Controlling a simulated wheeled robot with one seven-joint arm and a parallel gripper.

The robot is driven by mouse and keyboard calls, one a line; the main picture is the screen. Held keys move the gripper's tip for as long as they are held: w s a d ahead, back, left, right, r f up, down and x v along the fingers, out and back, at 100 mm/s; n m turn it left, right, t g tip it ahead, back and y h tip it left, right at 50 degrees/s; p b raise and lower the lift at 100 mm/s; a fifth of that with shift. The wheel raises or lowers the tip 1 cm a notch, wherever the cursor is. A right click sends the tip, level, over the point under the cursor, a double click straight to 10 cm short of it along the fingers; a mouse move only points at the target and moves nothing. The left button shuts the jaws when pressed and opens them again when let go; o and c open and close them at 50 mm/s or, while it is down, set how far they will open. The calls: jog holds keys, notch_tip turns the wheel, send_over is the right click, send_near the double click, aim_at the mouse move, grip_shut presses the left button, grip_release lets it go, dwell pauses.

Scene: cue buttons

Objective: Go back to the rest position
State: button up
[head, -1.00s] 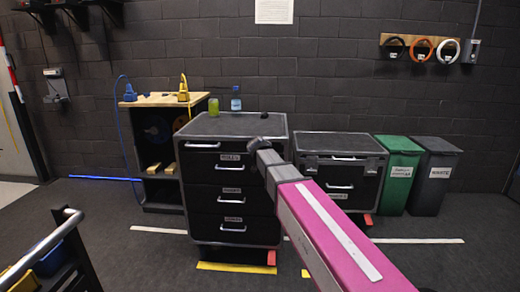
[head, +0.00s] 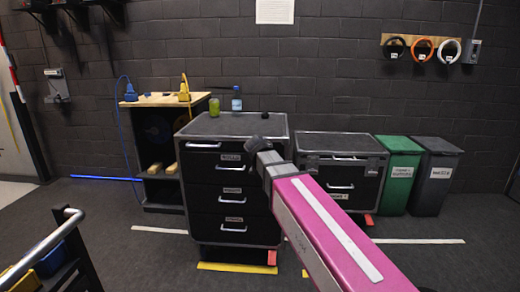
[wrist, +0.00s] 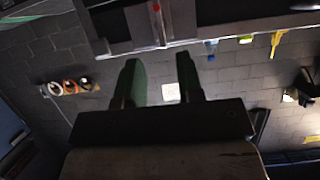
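My gripper (wrist: 160,68) shows in the wrist view with its two dark fingers apart and nothing between them. In the head view my pink and grey arm reaches in from the lower right. My gripper's dark end (head: 257,143) appears in front of the upper right part of the drawer cabinet (head: 218,195). The fingers are too small there to make out. The wrist view is upside down, with a cabinet edge and handle along its top.
A green jar (head: 214,107), a blue bottle (head: 237,99) and a small dark object (head: 264,116) stand on the drawer cabinet. A lower chest (head: 340,165), green bin (head: 400,175) and black bin (head: 436,175) stand to the right. A metal rail (head: 40,245) is at lower left.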

jog(key=shift+s+r, duration=0.25)
jog(key=shift+s, duration=0.35)
jog(key=s+d+f+g+h, duration=0.1)
jog(key=s+d+f+g, duration=0.35)
jog(key=d+f, duration=0.5)
jog(key=s+d+f+g+h, duration=0.1)
jog(key=s+d+f+g, duration=0.35)
jog(key=f, duration=0.75)
jog(key=s+d+f+g+y, duration=0.1)
jog(key=s+d+f+g, duration=0.1)
jog(key=s+d+f, duration=0.3)
jog(key=s+d+f+g+y, duration=0.1)
jog(key=s+d+f, duration=0.3)
jog(key=s, duration=0.5)
notch_tip(320, 180, down, 3)
jog(key=shift+s+d+r+n+g, duration=0.1)
jog(key=shift+s+d+n+g, duration=0.25)
jog(key=shift+g, duration=0.45)
jog(key=shift+o, duration=0.2)
jog(key=shift+w, duration=0.15)
